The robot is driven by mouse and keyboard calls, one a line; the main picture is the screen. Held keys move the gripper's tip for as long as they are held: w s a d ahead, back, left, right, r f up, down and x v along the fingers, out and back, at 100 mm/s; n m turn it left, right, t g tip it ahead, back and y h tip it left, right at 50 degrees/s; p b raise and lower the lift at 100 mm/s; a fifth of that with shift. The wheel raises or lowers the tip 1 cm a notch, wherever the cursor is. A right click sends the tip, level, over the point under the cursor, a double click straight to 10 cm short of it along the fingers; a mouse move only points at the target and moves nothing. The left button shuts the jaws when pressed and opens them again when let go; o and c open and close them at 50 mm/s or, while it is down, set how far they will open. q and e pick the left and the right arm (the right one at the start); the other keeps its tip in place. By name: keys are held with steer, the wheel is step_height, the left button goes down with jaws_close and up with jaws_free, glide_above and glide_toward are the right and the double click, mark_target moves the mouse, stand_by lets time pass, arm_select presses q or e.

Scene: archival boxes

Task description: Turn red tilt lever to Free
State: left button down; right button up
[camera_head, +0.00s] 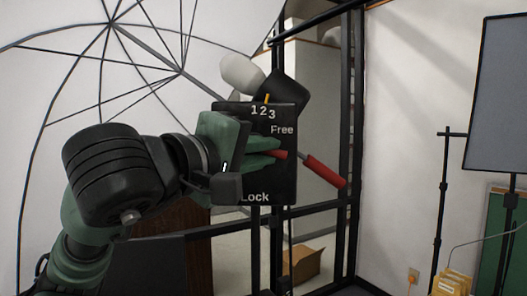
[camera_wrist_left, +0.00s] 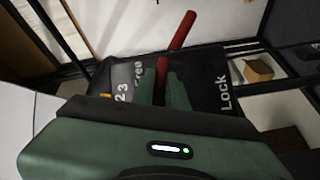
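The black tilt plate (camera_head: 285,183) carries the white words Free at its upper right and Lock at its lower edge, with the digits 1 2 3 on top. The red tilt lever (camera_head: 325,171) slants down to the right from the plate, between the two words. My left gripper (camera_head: 277,150) is in front of the plate. In the left wrist view, the green fingers (camera_wrist_left: 162,90) lie close along both sides of the lever (camera_wrist_left: 181,31), with no clear gap, and appear shut on it. The fingers hide part of the lever. My right gripper is not in view.
A large white umbrella (camera_head: 75,85) fills the left side. Black stand bars (camera_head: 347,110) rise behind the plate. An open cardboard box (camera_head: 303,263) lies on the floor behind. A dark panel on a stand (camera_head: 497,95) is at the right.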

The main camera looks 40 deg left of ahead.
arm_select(q)
steer(key=shift+f+b, duration=0.2)
steer(key=shift+b, duration=0.25)
steer(key=n+t+b, duration=0.1)
steer(key=b, duration=0.1)
steer(key=shift+d+f+n+b, duration=0.1)
steer(key=shift+n+b, duration=0.2)
steer(key=shift+b, duration=0.05)
steer(key=shift+r+n+t+b, duration=0.5)
steer(key=shift+n, duration=0.2)
steer(key=c, duration=1.4)
jaws_free()
steer(key=shift+c, duration=0.2)
